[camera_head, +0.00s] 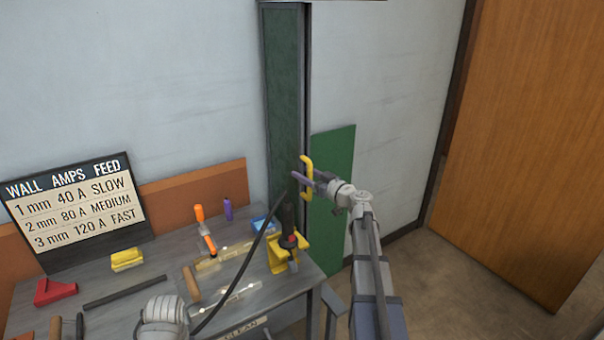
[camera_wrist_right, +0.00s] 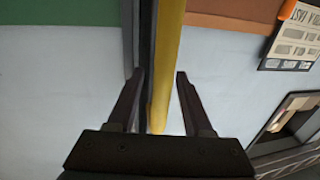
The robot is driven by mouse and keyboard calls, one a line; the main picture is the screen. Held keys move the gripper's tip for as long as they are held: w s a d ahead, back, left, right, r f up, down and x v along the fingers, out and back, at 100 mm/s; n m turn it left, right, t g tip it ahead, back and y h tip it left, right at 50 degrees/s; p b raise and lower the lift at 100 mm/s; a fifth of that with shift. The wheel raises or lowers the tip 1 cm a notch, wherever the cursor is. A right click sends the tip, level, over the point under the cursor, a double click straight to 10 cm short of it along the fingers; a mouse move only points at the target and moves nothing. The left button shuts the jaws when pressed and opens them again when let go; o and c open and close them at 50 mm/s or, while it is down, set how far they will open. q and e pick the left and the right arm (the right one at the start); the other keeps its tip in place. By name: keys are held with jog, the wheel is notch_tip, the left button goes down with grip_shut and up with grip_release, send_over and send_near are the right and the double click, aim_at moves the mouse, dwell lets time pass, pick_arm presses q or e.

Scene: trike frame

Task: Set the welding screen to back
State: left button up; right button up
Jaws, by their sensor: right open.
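The welding screen (camera_head: 283,100) is a tall, narrow dark green panel in a dark frame, standing against the wall behind the bench. A yellow handle (camera_head: 308,165) sits at its right edge. My right gripper (camera_head: 302,180) is open at the handle. In the right wrist view the yellow handle (camera_wrist_right: 168,60) runs between the spread fingers of my right gripper (camera_wrist_right: 160,73), with the dark screen edge beside it. I cannot tell whether a finger touches the handle. A pale joint of my left arm shows at the bottom, but its gripper is not visible.
The grey bench (camera_head: 150,270) holds several tools, a yellow stand (camera_head: 285,255) with a black torch (camera_head: 288,225), and a settings board (camera_head: 75,210). A green panel (camera_head: 335,160) is on the wall right of the screen. A wooden door (camera_head: 530,130) stands at the right.

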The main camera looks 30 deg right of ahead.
jog(key=v, duration=0.6)
jog(key=shift+s, duration=0.35)
pick_arm(q)
jog(key=shift+s, duration=0.1)
pick_arm(e)
jog(key=shift+s, duration=0.1)
